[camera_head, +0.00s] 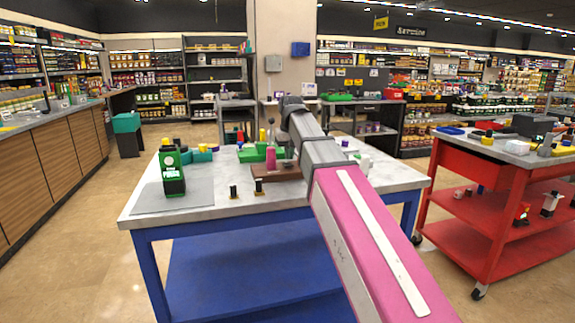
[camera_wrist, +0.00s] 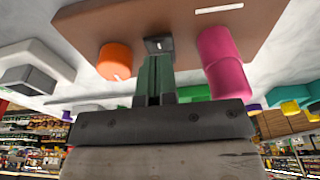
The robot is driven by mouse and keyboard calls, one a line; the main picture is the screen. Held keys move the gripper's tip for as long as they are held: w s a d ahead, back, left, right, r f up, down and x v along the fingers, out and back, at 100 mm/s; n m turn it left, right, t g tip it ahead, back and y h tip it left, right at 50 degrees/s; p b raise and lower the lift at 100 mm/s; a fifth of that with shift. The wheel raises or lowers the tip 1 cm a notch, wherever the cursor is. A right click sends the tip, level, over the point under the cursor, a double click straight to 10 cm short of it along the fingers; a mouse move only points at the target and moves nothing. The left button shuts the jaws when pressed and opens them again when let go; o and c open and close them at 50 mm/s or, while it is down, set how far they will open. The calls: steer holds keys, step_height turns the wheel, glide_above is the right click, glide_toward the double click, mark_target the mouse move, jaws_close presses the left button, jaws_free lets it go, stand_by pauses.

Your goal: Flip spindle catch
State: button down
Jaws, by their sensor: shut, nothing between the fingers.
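A brown base board (camera_wrist: 135,20) spreads across the top of the wrist view, which looks inverted. On it are an orange round knob (camera_wrist: 115,60), a small dark grey block with a pale mark (camera_wrist: 159,45), and a pink cylinder (camera_wrist: 224,62). The dark block may be the spindle catch; I cannot tell for sure. My gripper (camera_wrist: 155,62) has its green fingers together and empty, with the tips right by the dark block, between knob and cylinder. Contact is unclear. In the head view, the brown board (camera_head: 285,174) and pink cylinder (camera_head: 270,158) stand on the table; my arm hides part of this area.
A red cart (camera_head: 500,185) stands to the right.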

mark_target(289, 165)
steer(key=shift+f, duration=1.15)
stand_by(0.8)
steer(key=shift+r, duration=3.55)
